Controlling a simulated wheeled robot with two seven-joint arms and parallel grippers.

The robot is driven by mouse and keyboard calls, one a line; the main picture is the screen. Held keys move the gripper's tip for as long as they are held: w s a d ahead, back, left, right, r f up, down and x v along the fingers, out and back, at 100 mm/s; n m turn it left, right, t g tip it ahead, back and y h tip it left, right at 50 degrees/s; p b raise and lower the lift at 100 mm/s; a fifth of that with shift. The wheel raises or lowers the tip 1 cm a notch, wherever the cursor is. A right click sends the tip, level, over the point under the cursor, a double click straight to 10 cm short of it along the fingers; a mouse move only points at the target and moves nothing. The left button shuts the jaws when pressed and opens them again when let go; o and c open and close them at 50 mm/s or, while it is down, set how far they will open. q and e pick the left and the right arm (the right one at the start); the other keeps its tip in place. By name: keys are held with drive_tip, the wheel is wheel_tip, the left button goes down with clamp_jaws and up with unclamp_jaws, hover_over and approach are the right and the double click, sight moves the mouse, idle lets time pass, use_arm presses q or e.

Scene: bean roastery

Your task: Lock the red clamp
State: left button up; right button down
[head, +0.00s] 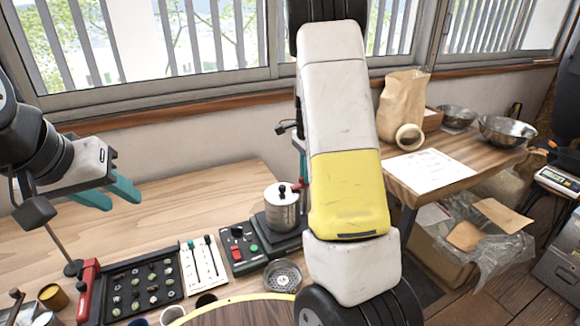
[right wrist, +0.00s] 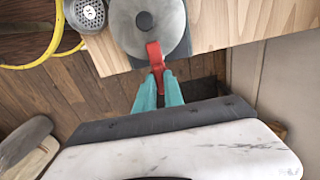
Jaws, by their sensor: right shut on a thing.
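The red clamp (right wrist: 155,57) is on the near side of a round metal canister (right wrist: 178,42) with a grey lid and black knob, in the right wrist view. The two teal fingers of my right gripper (right wrist: 159,80) are shut on its lower end. In the head view a sliver of the clamp (head: 304,172) shows beside the canister (head: 282,210), and my right arm hides most of that gripper. I cannot tell the clamp's latch position. My left gripper (head: 108,193) is open and empty above the left of the table.
A control box (head: 243,247) with switches stands left of the canister. A black tray of beans (head: 145,288) with a red-handled part (head: 87,290) lies further left. A perforated metal cup (head: 283,275) is in front. The table's back left is clear.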

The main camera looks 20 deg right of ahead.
drive_tip(key=c, duration=1.4)
unclamp_jaws()
drive_tip(key=shift+c, duration=0.2)
wheel_tip(320, 180, up, 8)
drive_tip(key=shift+f, duration=0.1)
